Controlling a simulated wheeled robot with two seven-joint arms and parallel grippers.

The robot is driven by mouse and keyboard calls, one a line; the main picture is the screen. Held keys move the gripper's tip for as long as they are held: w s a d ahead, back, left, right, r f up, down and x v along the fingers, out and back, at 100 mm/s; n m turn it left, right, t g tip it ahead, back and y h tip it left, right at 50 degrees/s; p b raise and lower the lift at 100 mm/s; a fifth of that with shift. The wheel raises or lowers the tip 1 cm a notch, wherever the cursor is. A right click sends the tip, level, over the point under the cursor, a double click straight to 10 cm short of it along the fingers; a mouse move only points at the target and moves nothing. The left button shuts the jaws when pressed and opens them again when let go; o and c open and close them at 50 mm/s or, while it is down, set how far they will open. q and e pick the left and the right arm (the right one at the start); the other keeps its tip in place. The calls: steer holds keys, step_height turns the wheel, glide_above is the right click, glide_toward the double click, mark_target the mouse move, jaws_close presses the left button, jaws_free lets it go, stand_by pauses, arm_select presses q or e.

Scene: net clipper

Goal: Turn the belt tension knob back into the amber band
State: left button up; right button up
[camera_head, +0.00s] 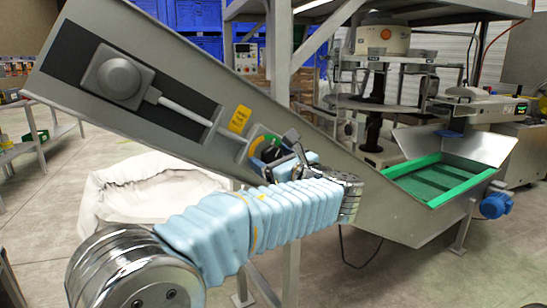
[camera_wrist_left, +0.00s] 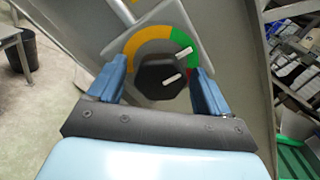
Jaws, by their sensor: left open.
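The black hexagonal tension knob (camera_wrist_left: 160,78) sits on a light plate in the left wrist view. Around it runs a coloured arc, with an amber band (camera_wrist_left: 140,45) at left and top, green (camera_wrist_left: 184,40) at upper right, and a little red at right. One white mark lies across the green part and another lies on the knob. My left gripper (camera_wrist_left: 159,68) is open, with one blue finger on each side of the knob; I cannot tell whether they touch it. In the head view the left gripper (camera_head: 284,153) partly hides the dial (camera_head: 257,137). My right gripper is not in view.
The dial is on the side of a sloping grey conveyor (camera_head: 190,75) with a yellow label (camera_head: 239,119). A white sack-like bin (camera_head: 150,185) stands below. A green-rimmed tray (camera_head: 436,178) and a blue motor (camera_head: 495,205) are at right.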

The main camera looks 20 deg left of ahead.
arm_select(q)
steer(key=c, duration=1)
